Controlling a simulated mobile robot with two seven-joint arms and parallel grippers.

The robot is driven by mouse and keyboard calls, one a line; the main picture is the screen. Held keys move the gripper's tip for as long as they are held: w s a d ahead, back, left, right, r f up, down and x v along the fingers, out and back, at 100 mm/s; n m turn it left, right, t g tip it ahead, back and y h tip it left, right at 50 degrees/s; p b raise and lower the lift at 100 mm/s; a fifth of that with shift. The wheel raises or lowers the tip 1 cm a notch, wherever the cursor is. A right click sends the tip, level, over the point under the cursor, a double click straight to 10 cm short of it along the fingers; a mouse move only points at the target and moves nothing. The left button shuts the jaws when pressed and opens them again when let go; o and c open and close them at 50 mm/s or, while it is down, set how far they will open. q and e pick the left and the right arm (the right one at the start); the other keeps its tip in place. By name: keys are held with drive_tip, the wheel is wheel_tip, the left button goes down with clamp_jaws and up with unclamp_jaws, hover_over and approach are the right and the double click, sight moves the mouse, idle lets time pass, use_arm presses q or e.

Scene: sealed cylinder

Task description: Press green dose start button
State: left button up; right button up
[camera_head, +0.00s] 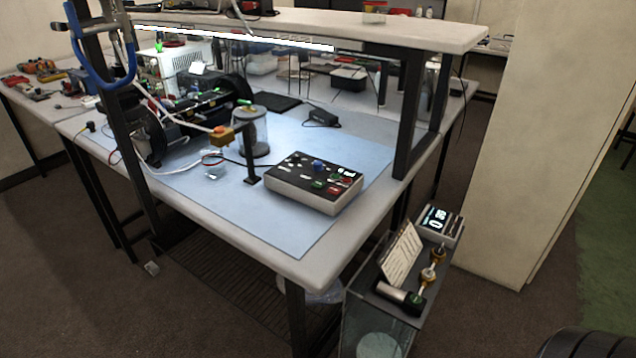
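A control box (285,186) with a black top panel and light sides sits on the blue mat near the front right of the workbench. Its panel has a blue knob (319,165), a green button (319,184), a red control (333,190) beside it, and small lit readouts. The labels are too small to read, so I cannot confirm which control is marked dose start. Neither of my grippers shows in the head view. Nothing touches the box's buttons from above.
A clear cylinder (252,138) and an orange-topped stand (222,134) are behind the box to the left. A shelf (440,32) and its dark post (410,115) overhang the bench. A glass-sided unit with a display (437,220) stands at the front right. Bare mat lies before the box.

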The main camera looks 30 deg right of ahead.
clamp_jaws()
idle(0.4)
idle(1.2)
